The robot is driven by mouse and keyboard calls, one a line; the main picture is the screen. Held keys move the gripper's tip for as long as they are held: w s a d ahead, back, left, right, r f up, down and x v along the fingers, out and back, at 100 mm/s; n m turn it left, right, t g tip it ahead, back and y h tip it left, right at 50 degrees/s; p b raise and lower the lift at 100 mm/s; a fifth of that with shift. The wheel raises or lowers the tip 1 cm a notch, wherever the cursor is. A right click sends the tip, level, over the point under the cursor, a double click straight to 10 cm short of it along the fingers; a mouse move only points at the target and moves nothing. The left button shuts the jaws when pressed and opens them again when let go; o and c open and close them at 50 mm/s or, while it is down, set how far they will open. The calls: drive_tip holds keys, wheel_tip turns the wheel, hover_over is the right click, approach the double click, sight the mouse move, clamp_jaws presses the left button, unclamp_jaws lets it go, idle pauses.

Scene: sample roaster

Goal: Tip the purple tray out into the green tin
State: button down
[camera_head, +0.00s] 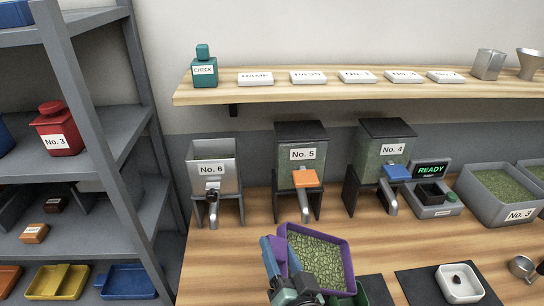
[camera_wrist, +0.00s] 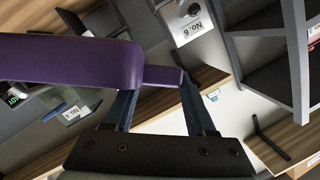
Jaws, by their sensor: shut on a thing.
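The purple tray (camera_head: 349,264) is full of green beans (camera_head: 316,258) and is held above the front of the wooden bench. My gripper (camera_head: 273,250) is shut on the tray's left side in the head view. In the wrist view the fingers of my gripper (camera_wrist: 160,88) close on a purple tab of the tray (camera_wrist: 70,62). The tray looks roughly level, with the beans still inside. A dark green rim, probably the green tin (camera_head: 360,292), shows just below the tray's lower right corner; the tray and the frame edge hide most of it.
Hoppers No. 6 (camera_head: 212,172), No. 5 (camera_head: 301,165) and No. 4 (camera_head: 385,155) stand behind the tray. A READY scale (camera_head: 432,192) and bean bin No. 3 (camera_head: 500,206) are at right. A white dish (camera_head: 460,284) sits on a dark mat. A grey rack (camera_head: 122,150) stands left.

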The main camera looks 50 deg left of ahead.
drive_tip(key=shift+w+d+r+m+y+b, duration=0.35)
drive_tip(key=shift+d+r+m, duration=0.2)
drive_tip(key=shift+r, duration=0.25)
drive_tip(key=shift+w+d+r+m+y+b, duration=0.2)
drive_tip(key=shift+w+d+r+m+y, duration=0.2)
drive_tip(key=shift+d+r, duration=0.35)
drive_tip(key=w+d+m+t+b, duration=0.4)
drive_tip(key=d+m, duration=0.4)
drive_tip(key=d, duration=0.2)
drive_tip(key=w+d+m+t+b, duration=0.5)
drive_tip(key=w+d+m+b, duration=0.2)
drive_tip(key=d, duration=0.3)
drive_tip(key=shift+d+r+m+t+y+b, duration=0.2)
drive_tip(key=shift+m+t+y+b, duration=0.15)
drive_tip(key=shift+m+b, duration=0.45)
drive_tip(key=shift+w, duration=0.1)
idle(1.1)
wheel_tip(320, 180, up, 3)
drive_tip(key=shift+p, duration=0.8)
